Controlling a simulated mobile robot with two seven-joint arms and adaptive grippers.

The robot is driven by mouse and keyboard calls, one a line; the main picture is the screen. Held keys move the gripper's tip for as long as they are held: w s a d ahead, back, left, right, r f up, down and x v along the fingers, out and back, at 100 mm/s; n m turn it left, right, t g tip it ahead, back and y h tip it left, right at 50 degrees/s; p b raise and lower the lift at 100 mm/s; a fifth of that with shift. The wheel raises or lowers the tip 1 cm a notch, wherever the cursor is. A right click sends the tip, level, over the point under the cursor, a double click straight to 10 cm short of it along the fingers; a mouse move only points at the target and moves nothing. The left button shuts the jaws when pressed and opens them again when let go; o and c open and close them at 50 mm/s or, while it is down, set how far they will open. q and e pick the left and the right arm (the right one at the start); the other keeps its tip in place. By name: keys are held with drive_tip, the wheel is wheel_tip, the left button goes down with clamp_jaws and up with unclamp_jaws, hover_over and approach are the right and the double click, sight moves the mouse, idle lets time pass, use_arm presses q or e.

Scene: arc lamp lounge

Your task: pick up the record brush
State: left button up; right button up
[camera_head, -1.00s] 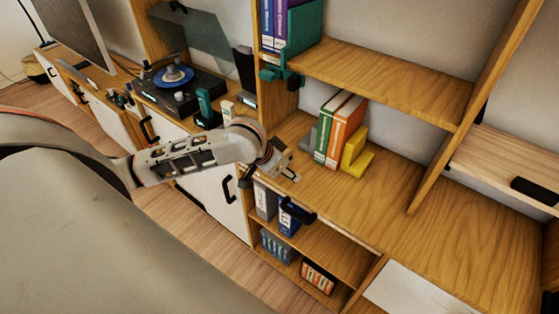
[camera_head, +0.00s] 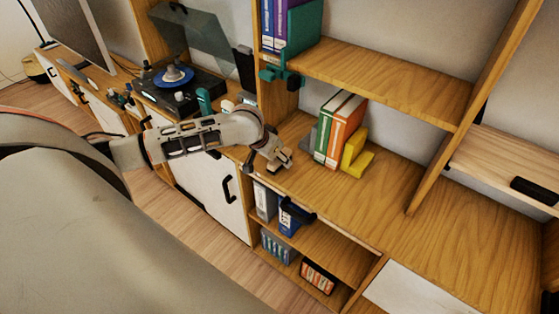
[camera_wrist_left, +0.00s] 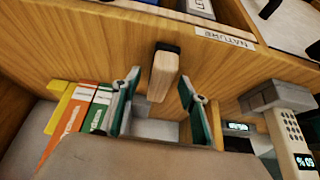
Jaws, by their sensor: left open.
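The record brush (camera_wrist_left: 163,78), a pale wooden block with a black end, lies on the wooden shelf top close to its front edge. In the left wrist view it sits between the two green finger pads of my left gripper (camera_wrist_left: 159,90), with a gap visible on each side. My left gripper is open. In the head view my left gripper (camera_head: 279,161) is low over the shelf top, left of the upright folders; the brush is hard to make out there. My right gripper is not in view.
Green and orange folders (camera_head: 340,125) with a yellow bookend (camera_head: 355,155) stand just right of the gripper. A handset with a display (camera_wrist_left: 291,130) is at the right in the wrist view. A turntable (camera_head: 175,80) stands farther left. The shelf top right of the bookend is clear.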

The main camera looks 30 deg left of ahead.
use_arm(q)
drive_tip(key=shift+w+f, duration=0.1)
drive_tip(key=shift+f, duration=0.05)
drive_tip(key=c, duration=1.2)
